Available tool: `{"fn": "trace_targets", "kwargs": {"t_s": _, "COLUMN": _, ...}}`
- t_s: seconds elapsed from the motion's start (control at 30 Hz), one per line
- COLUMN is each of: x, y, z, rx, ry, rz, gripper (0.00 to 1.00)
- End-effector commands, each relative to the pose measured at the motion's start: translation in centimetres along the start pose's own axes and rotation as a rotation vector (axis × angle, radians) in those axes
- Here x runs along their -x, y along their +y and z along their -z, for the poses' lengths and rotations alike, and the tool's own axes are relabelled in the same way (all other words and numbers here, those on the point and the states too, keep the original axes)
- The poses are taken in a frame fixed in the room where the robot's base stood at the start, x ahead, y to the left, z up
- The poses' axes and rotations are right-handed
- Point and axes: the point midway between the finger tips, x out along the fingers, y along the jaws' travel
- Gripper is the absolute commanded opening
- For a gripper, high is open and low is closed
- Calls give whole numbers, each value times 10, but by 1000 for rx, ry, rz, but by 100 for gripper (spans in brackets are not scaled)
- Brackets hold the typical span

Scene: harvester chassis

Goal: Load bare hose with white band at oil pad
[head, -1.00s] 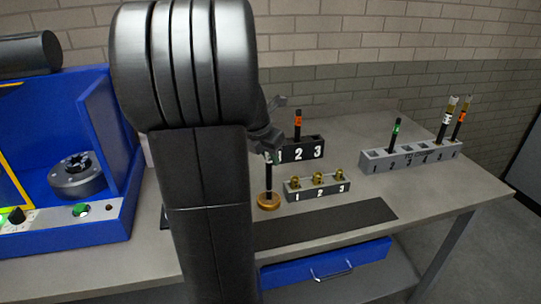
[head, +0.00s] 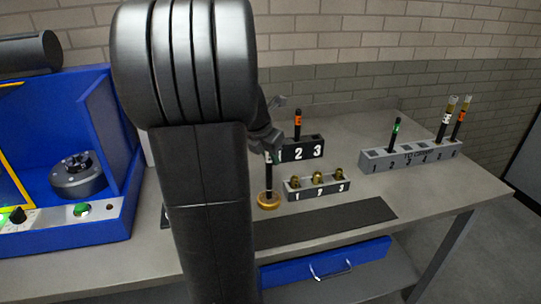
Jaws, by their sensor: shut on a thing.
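My gripper (head: 269,141) is partly hidden behind my arm, right of the picture's middle-left. It is shut on a dark upright hose (head: 269,180), which hangs below it. A small pale patch near the jaws may be its white band; it is too small to be sure. The oil pad (head: 268,201), a round amber-coloured disc, lies on the bench directly under the hose. The hose's lower end is at the pad, and I cannot tell whether it touches.
A small block with brass fittings (head: 318,188) stands right of the pad. Behind it is a black numbered rack (head: 303,150) with an orange-banded hose. A long grey rack (head: 410,157) holds several hoses at right. A blue machine (head: 60,228) stands left. A dark mat (head: 325,222) lies in front.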

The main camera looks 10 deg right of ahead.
Motion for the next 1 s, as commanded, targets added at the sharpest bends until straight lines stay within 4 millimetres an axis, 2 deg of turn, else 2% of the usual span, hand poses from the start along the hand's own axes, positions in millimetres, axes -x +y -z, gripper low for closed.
{"fn": "trace_targets", "kwargs": {"t_s": 0.17, "x": 2, "y": -1, "z": 0, "rx": 0, "ry": 6, "rz": 4, "gripper": 0}}
{"fn": "trace_targets", "kwargs": {"t_s": 1.0, "x": 64, "y": 0, "z": -26, "rx": 0, "ry": 1, "rz": 1, "gripper": 0}}
